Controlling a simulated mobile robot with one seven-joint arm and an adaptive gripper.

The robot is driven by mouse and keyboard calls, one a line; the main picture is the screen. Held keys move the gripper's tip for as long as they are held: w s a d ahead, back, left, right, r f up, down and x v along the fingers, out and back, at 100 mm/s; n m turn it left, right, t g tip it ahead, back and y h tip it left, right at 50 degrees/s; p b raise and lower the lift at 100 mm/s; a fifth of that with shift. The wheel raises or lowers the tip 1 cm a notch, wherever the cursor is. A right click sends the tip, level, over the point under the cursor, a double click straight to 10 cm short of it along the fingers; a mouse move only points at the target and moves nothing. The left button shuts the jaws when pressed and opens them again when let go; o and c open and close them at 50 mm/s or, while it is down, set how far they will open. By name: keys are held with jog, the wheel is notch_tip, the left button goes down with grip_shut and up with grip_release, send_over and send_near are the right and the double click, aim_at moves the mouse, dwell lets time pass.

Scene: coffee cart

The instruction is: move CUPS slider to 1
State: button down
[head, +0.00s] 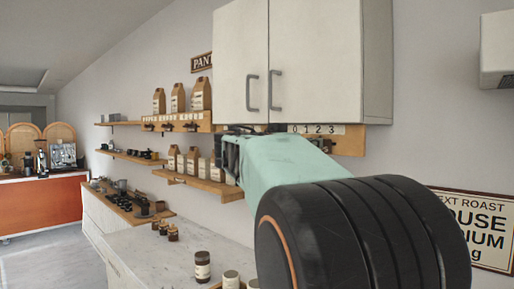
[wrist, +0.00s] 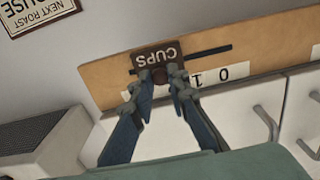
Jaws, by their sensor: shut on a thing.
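The CUPS slider (wrist: 157,56) is a dark plate with white lettering, upside down in the wrist view. It sits on a wooden board (wrist: 105,84) with a dark slot (wrist: 222,50) running right from it. My gripper (wrist: 161,78) is shut on the slider's small dark knob. A white number strip shows 1 (wrist: 196,80) and 0 (wrist: 222,73) to the right of my fingers. The slider stands left of the 1, on the side away from 0. My right finger hides part of the strip. In the head view the strip (head: 316,129) reads 0 to 3, and my arm blocks the fingertips.
A white wall cabinet (head: 315,55) with two handles hangs close above the board. A roast sign (head: 480,225) is on the wall to the right. Shelves with coffee bags (head: 200,95) are at the left. Jars (head: 202,266) stand on the marble counter below.

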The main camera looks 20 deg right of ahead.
jog(key=w, duration=0.1)
jog(key=w+a, duration=0.1)
jog(key=w, duration=0.1)
jog(key=w+a, duration=0.1)
jog(key=shift+w, duration=0.3)
jog(key=c, duration=1.9)
grip_release()
jog(key=v, duration=1.2)
jog(key=shift+s, duration=0.1)
jog(key=shift+d, duration=0.1)
